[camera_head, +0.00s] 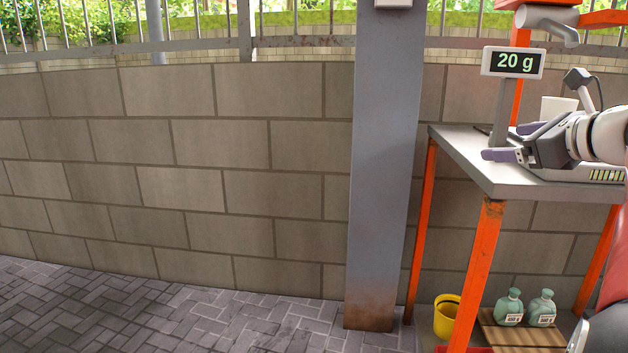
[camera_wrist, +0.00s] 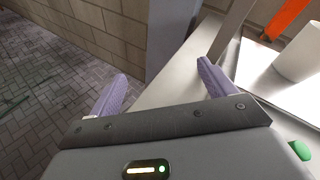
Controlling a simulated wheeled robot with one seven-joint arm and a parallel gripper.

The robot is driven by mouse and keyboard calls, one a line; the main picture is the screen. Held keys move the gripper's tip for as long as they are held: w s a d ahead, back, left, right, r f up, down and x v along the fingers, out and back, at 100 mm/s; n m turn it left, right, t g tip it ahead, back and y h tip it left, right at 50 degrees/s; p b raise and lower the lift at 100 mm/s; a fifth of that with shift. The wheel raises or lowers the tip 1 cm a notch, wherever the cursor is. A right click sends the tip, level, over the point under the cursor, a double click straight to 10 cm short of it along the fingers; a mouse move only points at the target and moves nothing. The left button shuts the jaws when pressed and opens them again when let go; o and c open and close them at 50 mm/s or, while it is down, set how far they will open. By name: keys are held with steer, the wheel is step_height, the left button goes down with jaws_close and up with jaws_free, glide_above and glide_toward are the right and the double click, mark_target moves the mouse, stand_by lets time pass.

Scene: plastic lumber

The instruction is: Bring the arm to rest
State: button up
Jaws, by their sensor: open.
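My gripper (camera_head: 512,141) is at the right of the head view, over the grey top of an orange-legged table (camera_head: 462,160). Its two purple fingers are spread apart with nothing between them. They point left, towards the table's left edge. In the wrist view my gripper (camera_wrist: 160,92) also shows open and empty, with the table's edge and the paved floor beyond the fingers.
A scale display (camera_head: 514,62) reading "20 g" stands on a post by my gripper. A white container (camera_head: 558,108) is behind it. A grey pillar (camera_head: 385,170) stands left of the table. Below are a yellow bucket (camera_head: 446,316) and two green bottles (camera_head: 510,307). Paving at left is clear.

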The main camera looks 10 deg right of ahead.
steer(key=s+a+f+n+g+p, duration=0.1)
steer(key=s+a+f+n+g, duration=0.15)
steer(key=a+f+n, duration=0.45)
steer(key=s+a+f+n+g+p, duration=0.2)
steer(key=a+f+n+g, duration=0.15)
steer(key=a, duration=0.75)
steer(key=s+a+f+n+g+h+p, duration=0.1)
steer(key=s+a+f+n, duration=0.2)
steer(key=s+f+n, duration=0.4)
steer(key=s+a+f+n+g+h+p, duration=0.1)
steer(key=s+a+f+n+h, duration=0.1)
steer(key=s+a+f+n, duration=0.2)
steer(key=shift+s+f+n+g+h+p, duration=0.35)
steer(key=shift+s+f+n, duration=1.1)
steer(key=shift+s+n, duration=1.9)
steer(key=shift+w+n, duration=0.4)
